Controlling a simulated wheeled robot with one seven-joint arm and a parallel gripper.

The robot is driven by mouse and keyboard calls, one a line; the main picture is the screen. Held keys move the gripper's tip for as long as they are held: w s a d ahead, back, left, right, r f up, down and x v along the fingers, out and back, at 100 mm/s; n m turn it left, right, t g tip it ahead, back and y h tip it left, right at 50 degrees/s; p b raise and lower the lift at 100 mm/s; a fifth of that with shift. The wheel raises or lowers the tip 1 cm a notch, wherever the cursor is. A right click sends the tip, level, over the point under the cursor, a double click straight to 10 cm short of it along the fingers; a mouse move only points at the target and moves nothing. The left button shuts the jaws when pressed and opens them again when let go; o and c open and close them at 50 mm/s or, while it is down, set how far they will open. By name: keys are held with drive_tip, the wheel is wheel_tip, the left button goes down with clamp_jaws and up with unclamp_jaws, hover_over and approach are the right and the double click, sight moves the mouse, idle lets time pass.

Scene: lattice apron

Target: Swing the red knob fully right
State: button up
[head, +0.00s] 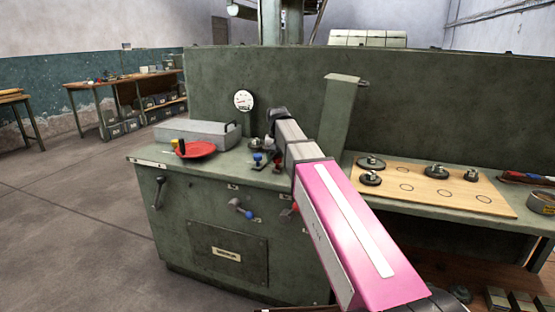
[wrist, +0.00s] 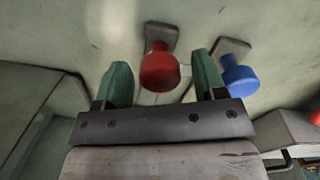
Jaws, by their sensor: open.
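The red knob (wrist: 160,70) shows in the wrist view on a small square grey base. My gripper (wrist: 163,78) is open, with one green finger on each side of the red knob. Gaps show between the fingers and the knob, so it is not gripped. In the head view my gripper (head: 277,117) is over the top of the green cabinet (head: 180,212).
A blue knob (wrist: 240,77) stands close beside the right finger. A grey box with a handle (head: 195,133) and a red plate (head: 197,149) lie on the cabinet top. A blue lever (head: 240,208) and a red-tipped lever (head: 291,211) are on the front.

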clamp_jaws()
drive_tip(key=d, duration=0.2)
drive_tip(key=s+d+n, duration=0.1)
drive_tip(key=d, duration=0.1)
drive_tip(key=s+d+n, duration=0.1)
drive_tip(key=d, duration=0.1)
drive_tip(key=shift+d, duration=0.25)
unclamp_jaws()
drive_tip(key=shift+r, duration=0.15)
wheel_tip(320, 180, up, 10)
drive_tip(key=shift+r, duration=0.25)
idle(0.3)
